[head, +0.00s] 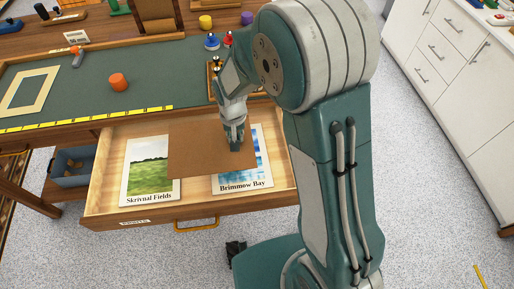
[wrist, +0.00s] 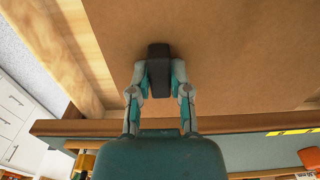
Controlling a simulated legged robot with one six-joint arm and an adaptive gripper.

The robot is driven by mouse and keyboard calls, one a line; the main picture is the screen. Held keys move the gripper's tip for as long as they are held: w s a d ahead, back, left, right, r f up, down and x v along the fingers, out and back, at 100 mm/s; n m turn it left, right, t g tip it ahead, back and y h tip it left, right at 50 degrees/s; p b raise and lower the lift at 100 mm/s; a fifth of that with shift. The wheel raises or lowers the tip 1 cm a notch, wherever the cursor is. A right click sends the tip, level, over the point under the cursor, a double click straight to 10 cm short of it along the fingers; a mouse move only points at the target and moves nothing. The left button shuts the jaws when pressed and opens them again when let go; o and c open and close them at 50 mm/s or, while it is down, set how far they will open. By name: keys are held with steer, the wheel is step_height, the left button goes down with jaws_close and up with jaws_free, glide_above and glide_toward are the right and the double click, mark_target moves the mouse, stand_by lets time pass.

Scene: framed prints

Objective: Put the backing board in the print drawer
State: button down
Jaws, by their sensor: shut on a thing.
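The backing board (head: 196,158) is a plain brown sheet over the open print drawer (head: 99,196), overlapping parts of the two prints in it. In the wrist view the board (wrist: 225,45) fills much of the upper picture. My gripper (head: 236,140) is at the board's right part, its fingers closed on a dark block (wrist: 159,62) at the board's face. The left print, "Skrivnal Fields" (head: 146,172), and the right print, "Brimmow Bay" (head: 253,172), lie on the drawer floor. I cannot tell whether the board touches them.
The drawer's yellow handle (head: 196,226) faces front. A grey-blue bin (head: 72,170) sits left of the drawer. White cabinets (head: 450,70) stand right, with open floor between.

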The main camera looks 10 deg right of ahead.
glide_above(261, 153)
step_height(261, 153, down, 7)
steer(key=shift+w+a+r, duration=0.1)
steer(key=shift+a+r, duration=0.05)
steer(key=shift+r, duration=0.05)
steer(key=shift+f, duration=1.8)
steer(key=c, duration=0.6)
jaws_free()
steer(key=shift+f, duration=0.1)
